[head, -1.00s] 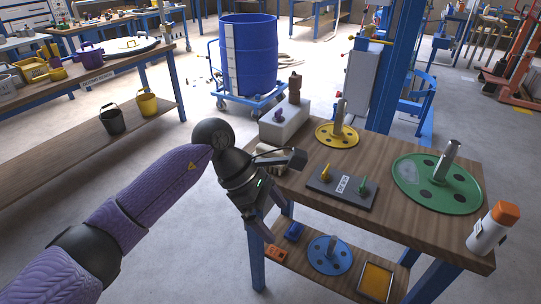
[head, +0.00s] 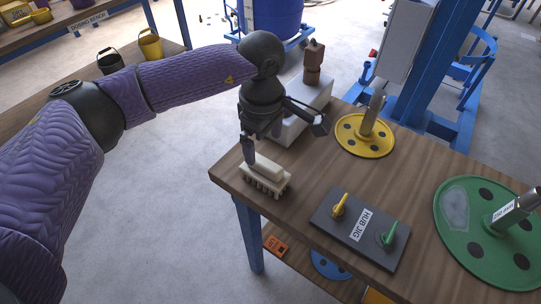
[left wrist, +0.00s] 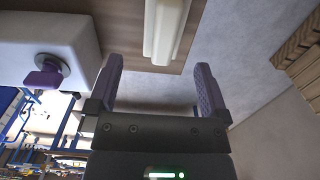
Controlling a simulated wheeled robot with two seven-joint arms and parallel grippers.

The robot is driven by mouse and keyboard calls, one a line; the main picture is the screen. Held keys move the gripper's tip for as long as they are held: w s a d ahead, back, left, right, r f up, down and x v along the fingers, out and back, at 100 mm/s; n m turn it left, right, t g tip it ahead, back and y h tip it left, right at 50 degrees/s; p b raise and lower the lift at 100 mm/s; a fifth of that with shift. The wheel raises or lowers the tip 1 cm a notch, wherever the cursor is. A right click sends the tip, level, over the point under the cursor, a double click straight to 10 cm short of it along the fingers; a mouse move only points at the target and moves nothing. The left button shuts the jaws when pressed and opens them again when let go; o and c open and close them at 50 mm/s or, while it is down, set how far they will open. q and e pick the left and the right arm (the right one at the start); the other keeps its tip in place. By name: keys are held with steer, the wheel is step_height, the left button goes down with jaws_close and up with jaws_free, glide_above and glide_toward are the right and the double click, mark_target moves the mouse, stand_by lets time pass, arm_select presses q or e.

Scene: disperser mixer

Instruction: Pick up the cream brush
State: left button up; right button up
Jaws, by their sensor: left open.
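The cream brush (head: 264,177) lies bristles down near the left corner of the wooden table (head: 310,165). Its pale handle also shows in the left wrist view (left wrist: 166,30), upper middle, beyond and between the finger lines. My left gripper (head: 262,150) is open and points down just above and behind the brush, with one fingertip close to its back end. In the left wrist view the two purple fingers (left wrist: 159,66) are spread with nothing held between them. Whether a finger touches the brush I cannot tell. My right gripper is not in view.
A white block (head: 292,125) stands close behind my gripper; its purple knob (left wrist: 43,76) shows in the left wrist view. A yellow disc (head: 350,140), the dark hub jig (head: 335,230) and a green disc (head: 470,235) occupy the table to the right.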

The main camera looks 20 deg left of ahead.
mark_target(265, 173)
arm_select(q)
steer(key=f, duration=0.3)
steer(key=f+b, duration=0.1)
steer(key=f, duration=0.2)
steer(key=f+b, duration=0.1)
steer(key=f, duration=0.2)
steer(key=shift+s+d, duration=0.15)
steer(key=shift+s, duration=0.2)
steer(key=shift+r, duration=0.1)
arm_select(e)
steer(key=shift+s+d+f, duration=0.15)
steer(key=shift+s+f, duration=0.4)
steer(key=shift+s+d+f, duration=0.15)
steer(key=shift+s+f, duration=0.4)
arm_select(q)
steer(key=c, duration=1.2)
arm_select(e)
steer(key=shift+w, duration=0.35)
